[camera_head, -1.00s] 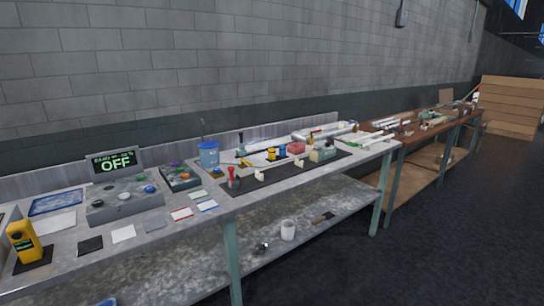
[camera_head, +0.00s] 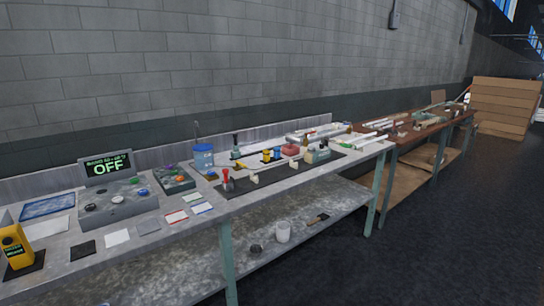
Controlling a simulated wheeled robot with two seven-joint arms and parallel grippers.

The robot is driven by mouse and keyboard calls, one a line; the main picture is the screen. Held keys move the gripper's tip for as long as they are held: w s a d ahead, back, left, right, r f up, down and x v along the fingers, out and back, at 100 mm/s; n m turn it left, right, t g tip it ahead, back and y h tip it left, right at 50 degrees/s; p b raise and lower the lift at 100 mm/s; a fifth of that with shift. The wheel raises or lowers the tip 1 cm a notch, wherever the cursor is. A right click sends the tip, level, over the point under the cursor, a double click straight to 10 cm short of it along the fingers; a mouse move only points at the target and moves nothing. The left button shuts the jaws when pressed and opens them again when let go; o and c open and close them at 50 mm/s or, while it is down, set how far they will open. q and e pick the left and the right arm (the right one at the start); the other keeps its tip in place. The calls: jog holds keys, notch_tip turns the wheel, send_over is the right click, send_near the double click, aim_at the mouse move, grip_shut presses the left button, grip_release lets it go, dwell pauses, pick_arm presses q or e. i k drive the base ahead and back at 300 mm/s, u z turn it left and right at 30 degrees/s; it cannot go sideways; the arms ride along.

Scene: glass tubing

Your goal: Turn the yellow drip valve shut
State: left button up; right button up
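No gripper of mine shows in the head view. I cannot make out a drip valve for certain. A small yellow piece (camera_head: 241,165) lies beside the dark mat on the metal workbench (camera_head: 150,250), too small to tell its shape or setting. A small yellow-and-dark item (camera_head: 267,156) stands farther right, next to a blue one (camera_head: 277,153). A larger yellow handheld device (camera_head: 15,247) stands at the bench's near left end.
A display reading OFF (camera_head: 107,166) stands behind a grey box with knobs (camera_head: 118,203). A blue bucket (camera_head: 203,156) and a red-topped tool (camera_head: 227,181) stand mid-bench. A brown bench (camera_head: 420,136) adjoins at right; dark floor (camera_head: 440,230) is clear.

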aim_at(237, 162)
jog(key=k, duration=0.65)
jog(key=z, duration=0.75)
jog(key=i, duration=1.05)
jog(key=z, duration=0.8)
jog(key=i, duration=1.35)
jog(key=u, duration=0.65)
jog(key=i, duration=0.95)
jog(key=u, duration=0.95)
